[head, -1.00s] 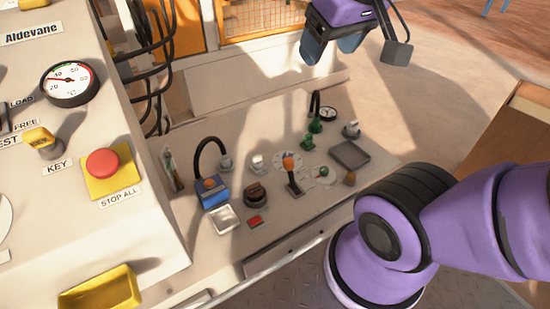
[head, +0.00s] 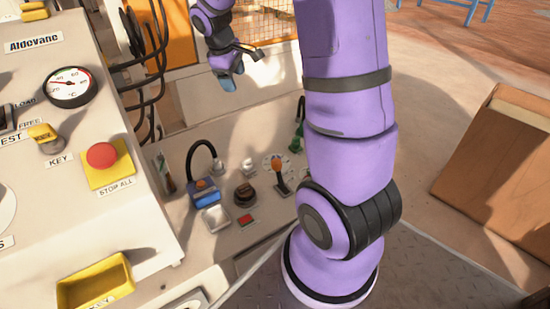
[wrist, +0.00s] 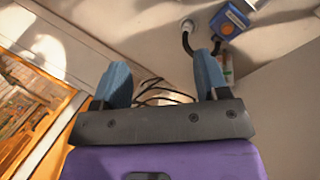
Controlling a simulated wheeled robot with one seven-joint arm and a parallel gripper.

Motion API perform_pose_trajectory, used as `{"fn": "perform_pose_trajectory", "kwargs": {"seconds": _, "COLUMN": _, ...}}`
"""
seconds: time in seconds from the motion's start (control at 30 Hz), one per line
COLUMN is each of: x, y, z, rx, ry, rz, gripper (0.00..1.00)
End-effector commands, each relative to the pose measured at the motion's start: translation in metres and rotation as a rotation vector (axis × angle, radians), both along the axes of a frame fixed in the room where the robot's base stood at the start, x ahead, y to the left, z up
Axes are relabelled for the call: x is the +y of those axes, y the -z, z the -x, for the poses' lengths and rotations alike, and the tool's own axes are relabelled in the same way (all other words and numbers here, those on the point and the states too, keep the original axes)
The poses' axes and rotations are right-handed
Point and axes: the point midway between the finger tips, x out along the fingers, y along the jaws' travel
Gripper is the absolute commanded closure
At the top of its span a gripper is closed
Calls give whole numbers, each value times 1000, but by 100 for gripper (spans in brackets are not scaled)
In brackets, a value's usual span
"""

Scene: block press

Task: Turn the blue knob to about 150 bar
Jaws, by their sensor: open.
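I cannot make out a blue knob in either view. A blue box (head: 204,193) with an orange top and a black hose sits on the pale bench; it also shows at the top right of the wrist view (wrist: 230,20). My gripper (head: 228,82) is above the back of the bench, high and apart from the box. In the wrist view its blue fingers (wrist: 162,72) are spread with nothing between them. The gauge (head: 70,87) on the left panel is marked °C, and no bar scale can be read. My arm hides the bench's right part.
A red stop button (head: 102,156) and a yellow key switch (head: 45,138) are on the left panel. A dark knob (head: 245,194), an orange-topped lever (head: 279,178) and a green valve (head: 297,138) stand on the bench. Black cables (head: 150,60) hang behind the panel.

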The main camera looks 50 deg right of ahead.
Motion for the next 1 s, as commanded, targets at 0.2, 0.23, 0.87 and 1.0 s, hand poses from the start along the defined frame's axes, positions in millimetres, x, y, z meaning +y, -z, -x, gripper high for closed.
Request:
{"fn": "perform_pose_trajectory", "kwargs": {"seconds": 0.2, "x": -46, "y": 80, "z": -28, "rx": 126, "ry": -102, "rz": 21, "gripper": 32}}
{"fn": "perform_pose_trajectory", "kwargs": {"seconds": 0.23, "x": -52, "y": 91, "z": -31, "rx": 143, "ry": -118, "rz": 22, "gripper": 32}}
{"fn": "perform_pose_trajectory", "kwargs": {"seconds": 0.87, "x": -137, "y": 311, "z": -26, "rx": 408, "ry": -405, "rz": -20, "gripper": 32}}
{"fn": "perform_pose_trajectory", "kwargs": {"seconds": 1.0, "x": -141, "y": 324, "z": -23, "rx": 420, "ry": -424, "rz": -24, "gripper": 32}}
